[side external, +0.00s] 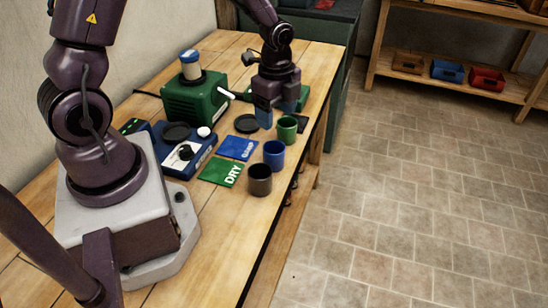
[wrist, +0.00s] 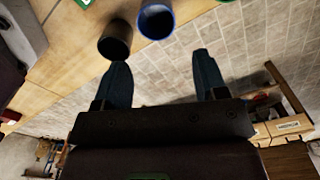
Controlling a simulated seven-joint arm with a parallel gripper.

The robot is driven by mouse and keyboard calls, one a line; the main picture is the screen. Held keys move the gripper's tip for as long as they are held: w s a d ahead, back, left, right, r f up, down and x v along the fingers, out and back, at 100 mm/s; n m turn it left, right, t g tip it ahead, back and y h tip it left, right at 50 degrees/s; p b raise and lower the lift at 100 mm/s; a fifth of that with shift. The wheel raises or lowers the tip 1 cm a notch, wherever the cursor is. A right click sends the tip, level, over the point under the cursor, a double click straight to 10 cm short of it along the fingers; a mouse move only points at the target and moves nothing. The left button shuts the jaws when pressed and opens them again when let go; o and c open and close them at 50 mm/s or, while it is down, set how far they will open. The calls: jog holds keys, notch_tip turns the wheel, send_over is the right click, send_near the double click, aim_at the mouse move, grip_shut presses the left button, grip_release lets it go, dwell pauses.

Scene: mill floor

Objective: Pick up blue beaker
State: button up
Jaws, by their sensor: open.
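The blue beaker (side external: 274,154) stands upright on the wooden bench near its right edge, between a green beaker (side external: 287,129) and a dark beaker (side external: 259,180). My gripper (side external: 276,118) is beyond the blue beaker, close to the green one, pointing down. In the wrist view my gripper (wrist: 161,62) is open, with nothing visible between its fingers. There the blue beaker (wrist: 155,20) shows its open mouth at the top, past the fingertips, with the dark beaker (wrist: 115,40) to its left.
A blue card (side external: 238,148) and a green card marked DRY (side external: 221,172) lie left of the beakers. A blue device (side external: 186,150), a green machine (side external: 195,98) and a black disc (side external: 246,124) are also on the bench. Tiled floor lies beyond the bench edge.

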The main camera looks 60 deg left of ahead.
aim_at(274, 155)
jog(key=f, duration=1.2)
jog(key=shift+s+f, duration=0.3)
jog(key=c, duration=0.8)
jog(key=shift+o, duration=0.2)
jog(key=shift+r, duration=0.15)
